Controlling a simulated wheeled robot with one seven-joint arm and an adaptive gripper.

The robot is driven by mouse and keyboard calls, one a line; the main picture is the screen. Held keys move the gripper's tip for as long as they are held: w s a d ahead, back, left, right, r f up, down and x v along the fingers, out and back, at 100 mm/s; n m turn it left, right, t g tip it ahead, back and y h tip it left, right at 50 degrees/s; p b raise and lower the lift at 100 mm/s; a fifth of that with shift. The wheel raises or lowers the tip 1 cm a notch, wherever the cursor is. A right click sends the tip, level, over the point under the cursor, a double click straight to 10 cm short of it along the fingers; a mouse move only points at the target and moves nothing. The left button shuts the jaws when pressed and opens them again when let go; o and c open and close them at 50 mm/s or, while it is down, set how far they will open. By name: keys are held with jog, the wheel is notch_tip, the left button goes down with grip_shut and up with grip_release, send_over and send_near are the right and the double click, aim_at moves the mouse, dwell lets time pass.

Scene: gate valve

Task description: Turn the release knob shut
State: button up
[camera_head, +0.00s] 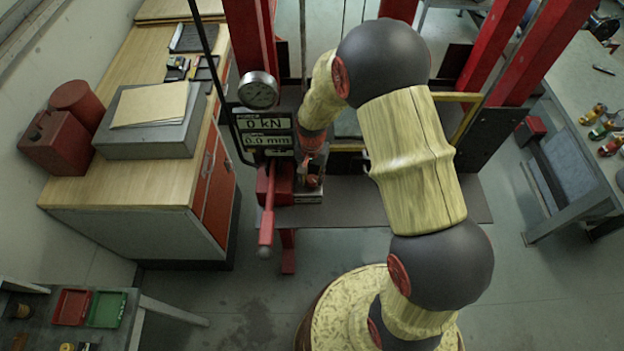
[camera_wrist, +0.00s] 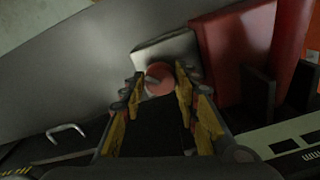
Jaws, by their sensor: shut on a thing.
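The release knob (camera_wrist: 159,78) is a round red knob with a grey bar across its face, in the upper middle of the wrist view. It sits in front of a pale metal block (camera_wrist: 176,46). My gripper (camera_wrist: 157,84) has its two yellow and black fingers on either side of the knob and is shut on it. In the head view my gripper (camera_head: 313,180) points down beside the red pump body (camera_head: 283,183), at the foot of the press. The knob is mostly hidden there by the gripper.
A red pump handle (camera_head: 267,222) stands just left of my gripper. A gauge (camera_head: 258,90) and a display panel (camera_head: 265,133) reading 0 kN and 0.0 mm are above. Red press posts (camera_head: 250,40) rise behind. A wooden-topped cabinet (camera_head: 125,190) is at left.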

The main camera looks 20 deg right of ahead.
aim_at(312, 179)
jog(key=m+b, duration=0.2)
jog(key=m, duration=0.3)
jog(key=shift+m, duration=0.4)
dwell(0.4)
jog(key=o, duration=1.1)
jog(key=shift+o, duration=0.3)
notch_tip(312, 179, up, 12)
